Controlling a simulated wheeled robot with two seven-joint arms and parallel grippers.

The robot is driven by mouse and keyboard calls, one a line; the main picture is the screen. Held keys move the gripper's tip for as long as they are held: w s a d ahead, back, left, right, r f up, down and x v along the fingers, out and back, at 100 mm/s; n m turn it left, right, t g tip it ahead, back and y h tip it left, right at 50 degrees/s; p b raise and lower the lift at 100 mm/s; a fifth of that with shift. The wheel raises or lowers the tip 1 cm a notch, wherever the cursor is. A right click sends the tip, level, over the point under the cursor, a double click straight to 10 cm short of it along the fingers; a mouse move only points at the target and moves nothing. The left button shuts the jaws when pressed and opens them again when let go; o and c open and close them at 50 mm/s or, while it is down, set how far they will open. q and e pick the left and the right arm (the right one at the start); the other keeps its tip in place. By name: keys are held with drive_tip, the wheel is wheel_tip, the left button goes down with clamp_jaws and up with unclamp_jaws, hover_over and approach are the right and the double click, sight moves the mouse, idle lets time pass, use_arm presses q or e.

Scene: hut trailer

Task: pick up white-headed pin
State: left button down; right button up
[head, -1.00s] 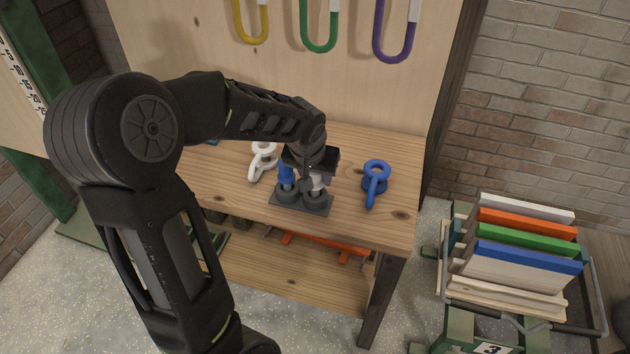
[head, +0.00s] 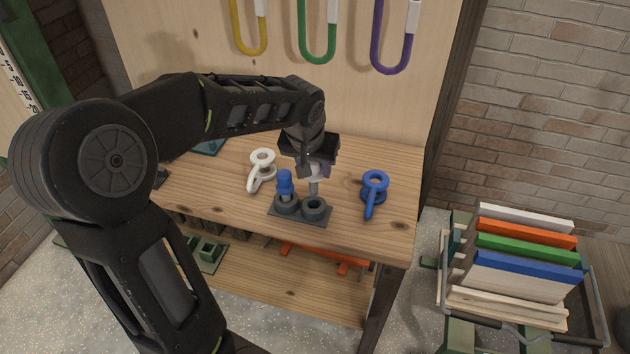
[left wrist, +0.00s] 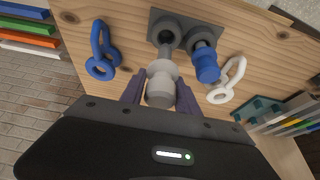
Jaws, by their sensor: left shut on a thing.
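My left gripper (head: 315,169) is shut on the white-headed pin (left wrist: 160,84), and its fingers stand on both sides of the head in the left wrist view. In the head view the pin's grey shaft (head: 314,187) hangs down from the jaws, above and a little behind the right socket. The dark two-socket holder (head: 300,217) stands near the front of the wooden bench. Its right socket (head: 316,207) shows an open hole. The blue-headed pin (head: 285,182) stands upright in the left socket. My right gripper is in neither view.
A white ring-ended piece (head: 260,172) lies left of the holder and a blue one (head: 374,190) lies right of it. The wooden bench (head: 390,232) has clear room at its front right. Coloured U-shaped pieces hang on the back panel (head: 350,90).

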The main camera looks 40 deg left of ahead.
use_arm(q)
wheel_tip(320, 180, up, 4)
drive_tip(key=shift+f, duration=0.1)
idle(1.7)
